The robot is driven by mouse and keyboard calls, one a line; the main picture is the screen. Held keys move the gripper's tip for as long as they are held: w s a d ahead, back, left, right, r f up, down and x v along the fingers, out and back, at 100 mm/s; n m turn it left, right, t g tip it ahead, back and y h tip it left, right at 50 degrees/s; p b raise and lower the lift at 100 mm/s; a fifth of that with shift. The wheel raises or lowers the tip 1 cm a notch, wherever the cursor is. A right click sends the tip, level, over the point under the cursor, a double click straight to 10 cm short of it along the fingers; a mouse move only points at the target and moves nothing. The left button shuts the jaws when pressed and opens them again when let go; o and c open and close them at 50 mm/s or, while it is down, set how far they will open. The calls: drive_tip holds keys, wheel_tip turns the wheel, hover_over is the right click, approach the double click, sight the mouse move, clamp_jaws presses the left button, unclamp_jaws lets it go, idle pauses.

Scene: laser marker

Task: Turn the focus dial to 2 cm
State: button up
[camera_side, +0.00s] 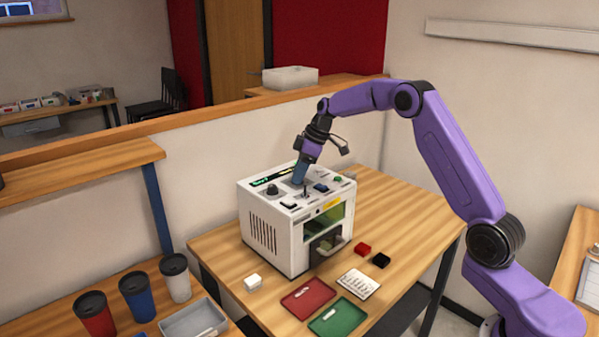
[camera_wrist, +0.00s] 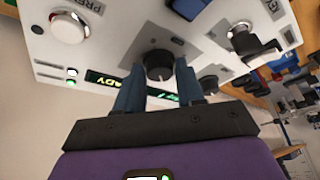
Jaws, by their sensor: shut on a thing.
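The white laser marker (camera_side: 270,240) stands on the wooden table, its controls on the top panel. My gripper (camera_side: 299,181) points down onto that panel. In the wrist view my gripper's two blue fingers (camera_wrist: 158,80) are on either side of a round black dial (camera_wrist: 159,62) and shut on it. The dial is hidden behind the fingers in the side view. Its label and scale cannot be read, so its setting cannot be told. A lit green display (camera_wrist: 103,78) shows beside the fingers, partly covered.
Other controls are close by: a black knob (camera_side: 272,190), a white round button (camera_wrist: 68,27) and a black switch (camera_wrist: 247,40). A red tray (camera_side: 308,298), a green tray (camera_side: 338,317), and small red and black blocks lie in front of the machine. Table space to its right is clear.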

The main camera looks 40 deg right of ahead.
idle(0.3)
drive_tip(key=o, duration=1)
drive_tip(key=v, duration=1.7)
drive_tip(key=shift+r, duration=0.2)
